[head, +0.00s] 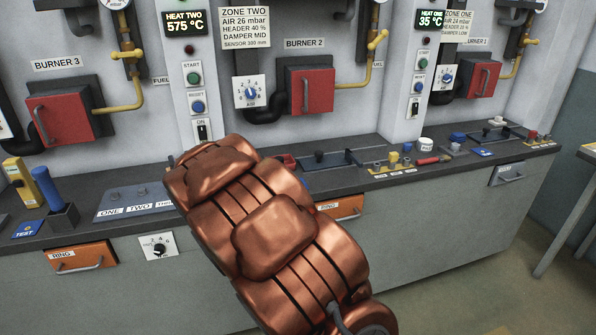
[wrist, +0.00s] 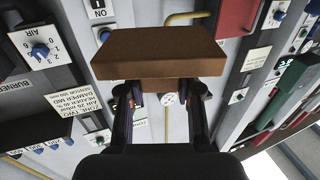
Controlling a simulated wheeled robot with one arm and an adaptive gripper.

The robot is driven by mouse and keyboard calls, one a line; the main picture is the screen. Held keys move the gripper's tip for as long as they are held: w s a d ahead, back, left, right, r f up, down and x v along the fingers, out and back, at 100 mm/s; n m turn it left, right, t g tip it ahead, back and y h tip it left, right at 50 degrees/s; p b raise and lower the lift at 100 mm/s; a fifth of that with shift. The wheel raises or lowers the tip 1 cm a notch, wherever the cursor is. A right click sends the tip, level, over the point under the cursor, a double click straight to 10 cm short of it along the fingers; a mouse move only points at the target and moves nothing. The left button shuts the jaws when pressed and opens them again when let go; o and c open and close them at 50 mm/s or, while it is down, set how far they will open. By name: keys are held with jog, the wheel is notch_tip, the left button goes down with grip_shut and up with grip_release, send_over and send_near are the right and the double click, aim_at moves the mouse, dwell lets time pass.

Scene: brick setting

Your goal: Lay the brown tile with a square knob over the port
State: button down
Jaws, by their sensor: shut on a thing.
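The brown tile (wrist: 160,56) is in my gripper (wrist: 162,90), seen in the wrist view. Its broad flat block lies across the fingertips, with both fingers below it in the picture.
A grey wall panel holds red burner boxes (head: 310,90), yellow pipes (head: 123,107), dials and buttons. A dark counter (head: 90,230) runs below, with a blue-handled item (head: 46,187), a yellow item (head: 22,180), and small objects at right. Orange drawers (head: 82,256) are under it.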

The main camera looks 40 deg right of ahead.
jog(key=s+d+f+m+h+b, duration=0.1)
jog(key=s+d+f, duration=0.1)
jog(key=d, duration=0.6)
jog(key=s+d+f+h+b, duration=0.1)
jog(key=s+d+f+b, duration=0.15)
jog(key=d, duration=0.45)
jog(key=s+d+f+m+h+b, duration=0.1)
jog(key=d+f, duration=0.1)
jog(key=d, duration=0.6)
jog(key=s+d+f+m+g+h+b, duration=0.15)
jog(key=s+d+f+b, duration=0.4)
jog(key=s+d, duration=0.85)
jog(key=shift+t+h, duration=0.25)
jog(key=shift+h, duration=0.2)
jog(key=d+p+x, duration=0.1)
jog(key=x, duration=0.4)
jog(key=d+f+p+x, duration=0.1)
jog(key=p+x, duration=0.1)
jog(key=x, duration=0.4)
jog(key=s+d+f+p+x, duration=0.1)
jog(key=x, duration=0.5)
jog(key=shift+f, duration=0.15)
jog(key=shift+f+p, duration=0.6)
jog(key=shift+f, duration=1.2)
jog(key=shift+f, duration=0.2)
jog(key=c, duration=0.8)
grip_release()
